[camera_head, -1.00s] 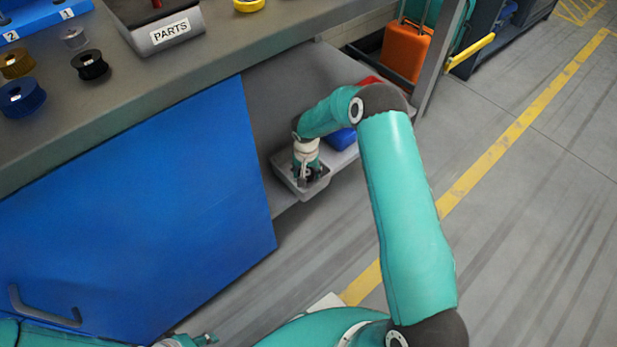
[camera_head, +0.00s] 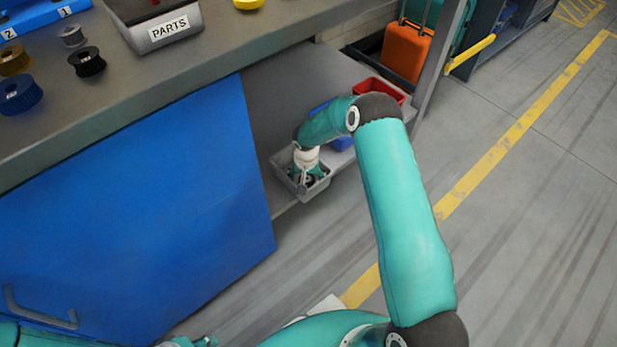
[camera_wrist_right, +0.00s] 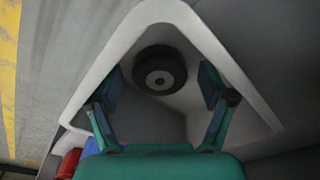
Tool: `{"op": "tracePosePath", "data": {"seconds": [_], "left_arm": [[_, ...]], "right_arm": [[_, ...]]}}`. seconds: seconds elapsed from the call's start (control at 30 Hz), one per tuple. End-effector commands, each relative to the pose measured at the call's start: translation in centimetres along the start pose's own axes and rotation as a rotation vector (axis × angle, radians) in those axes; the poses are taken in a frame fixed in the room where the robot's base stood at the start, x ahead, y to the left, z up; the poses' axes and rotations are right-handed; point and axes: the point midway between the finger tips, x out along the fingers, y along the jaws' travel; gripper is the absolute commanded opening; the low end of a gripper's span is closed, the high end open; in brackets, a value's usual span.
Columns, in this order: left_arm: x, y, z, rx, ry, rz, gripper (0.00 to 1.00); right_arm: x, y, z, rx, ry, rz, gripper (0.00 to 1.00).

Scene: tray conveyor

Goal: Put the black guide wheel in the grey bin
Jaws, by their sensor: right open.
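A black wheel with a grey hub (camera_wrist_right: 160,70) lies inside the grey bin, near its corner, in the right wrist view. The grey bin (camera_head: 284,182) stands on the low shelf under the bench; its pale rim also shows in the right wrist view (camera_wrist_right: 205,35). My right gripper (camera_head: 307,178) reaches down into the bin. In the right wrist view its fingers (camera_wrist_right: 161,87) are open, one on each side of the wheel, with visible gaps. Part of my left gripper (camera_head: 205,341) shows at the bottom edge of the head view; its jaws are unclear.
A blue bin (camera_head: 342,143) and a red bin (camera_head: 383,90) stand farther along the shelf, close to my right forearm. On the bench are a black spool (camera_head: 87,62), a blue spool (camera_head: 20,95) and a PARTS box (camera_head: 165,30). The floor at right is clear.

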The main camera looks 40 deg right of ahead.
Motion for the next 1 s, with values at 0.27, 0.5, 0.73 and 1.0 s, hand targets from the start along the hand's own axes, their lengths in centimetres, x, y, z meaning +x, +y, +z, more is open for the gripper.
{"op": "tracePosePath", "data": {"seconds": [0.27,0.5,0.73,1.0], "left_arm": [[-0.8,0.3,0.0,0.000,0.000,0.000,0.40],[-2.1,0.8,0.0,0.000,0.000,0.000,0.40],[-2.9,1.0,0.0,0.000,0.000,0.000,0.40],[-3.0,1.1,0.0,0.000,0.000,0.000,0.40]], "right_arm": [[-2.4,0.0,-0.1,0.000,0.003,-0.001,0.81],[-7.3,0.0,-0.2,0.001,0.003,-0.001,0.81],[-10.9,0.1,-0.1,0.001,0.001,-0.001,0.81],[-12.2,0.1,0.0,0.001,-0.001,0.001,0.81]]}}
